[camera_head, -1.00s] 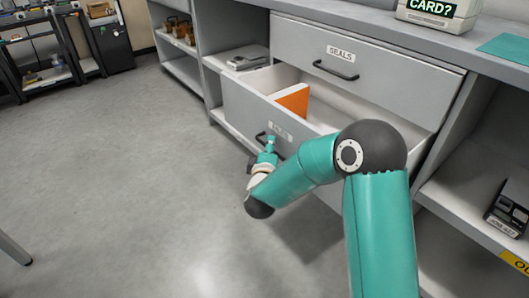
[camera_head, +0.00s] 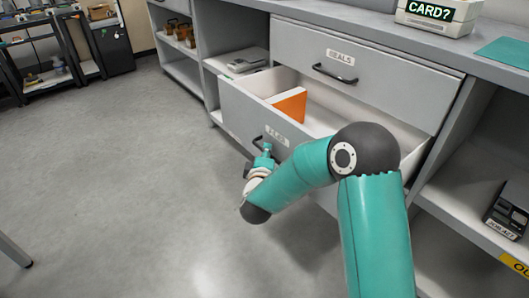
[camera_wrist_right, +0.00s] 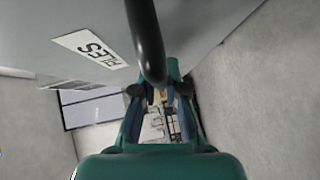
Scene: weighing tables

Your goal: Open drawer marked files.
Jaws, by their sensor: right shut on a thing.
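The drawer marked FILES (camera_head: 238,112) stands pulled out of the grey counter, with an orange folder or block (camera_head: 291,104) inside. Its FILES label shows in the right wrist view (camera_wrist_right: 90,49). My right gripper (camera_head: 266,152) is at the front of this drawer, shut on its dark bar handle (camera_wrist_right: 148,40). The gripper's fingers (camera_wrist_right: 160,95) show around the handle in the wrist view. My teal right arm covers the right part of the drawer front. My left gripper is not in view.
A shut drawer marked SEALS (camera_head: 350,65) is directly above. A CARD? display (camera_head: 438,14) and a teal mat (camera_head: 506,50) are on the counter top. Open shelves flank the drawers; a device (camera_head: 508,212) sits on the right one. The floor (camera_head: 120,190) to the left is clear.

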